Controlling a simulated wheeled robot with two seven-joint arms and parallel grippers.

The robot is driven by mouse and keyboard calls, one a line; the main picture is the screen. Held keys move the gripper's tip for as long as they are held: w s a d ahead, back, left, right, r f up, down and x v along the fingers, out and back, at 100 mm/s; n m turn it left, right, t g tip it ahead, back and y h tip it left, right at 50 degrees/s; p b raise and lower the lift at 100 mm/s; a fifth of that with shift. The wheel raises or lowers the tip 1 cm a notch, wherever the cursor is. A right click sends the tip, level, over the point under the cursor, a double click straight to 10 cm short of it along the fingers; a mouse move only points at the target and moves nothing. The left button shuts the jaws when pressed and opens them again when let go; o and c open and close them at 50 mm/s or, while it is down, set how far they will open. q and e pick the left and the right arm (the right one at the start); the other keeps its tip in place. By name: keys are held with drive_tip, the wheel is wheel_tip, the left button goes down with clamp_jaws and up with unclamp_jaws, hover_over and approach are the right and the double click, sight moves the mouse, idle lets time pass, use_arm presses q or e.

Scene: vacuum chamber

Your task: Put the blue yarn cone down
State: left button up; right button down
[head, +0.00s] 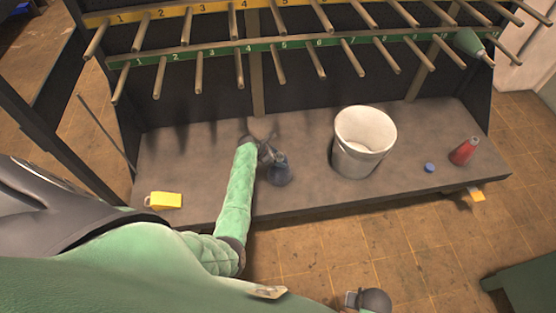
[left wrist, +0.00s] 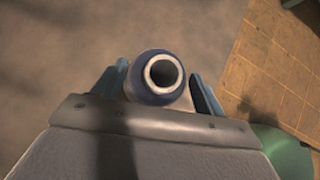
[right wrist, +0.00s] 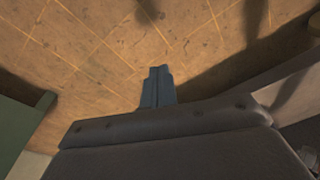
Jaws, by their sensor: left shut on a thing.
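The blue yarn cone (head: 280,174) is at the grey shelf top, left of the white bucket. It looks roughly upright; whether its base touches the surface I cannot tell. My left gripper (head: 268,156) is shut on its upper part. In the left wrist view the cone (left wrist: 153,91) shows end-on, with its pale hollow tip between the two fingers (left wrist: 158,88). My right gripper (right wrist: 157,88) has its fingers together with nothing between them, above the tiled floor.
The grey shelf top (head: 330,192) holds a white bucket (head: 362,140), a yellow mug (head: 164,200), a blue cap (head: 429,167) and a red cone (head: 463,151). Numbered peg rows (head: 300,42) overhang the back, with a green cone (head: 470,43) at right.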

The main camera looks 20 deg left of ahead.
use_arm(q)
drive_tip(key=shift+f+b, duration=0.35)
drive_tip(key=shift+f, duration=0.1)
drive_tip(key=o, duration=1.4)
drive_tip(key=shift+c, duration=0.2)
use_arm(e)
drive_tip(key=r, duration=0.4)
drive_tip(key=shift+w+a+r, duration=0.1)
drive_tip(key=shift+w+r, duration=0.05)
drive_tip(key=shift+w, duration=0.25)
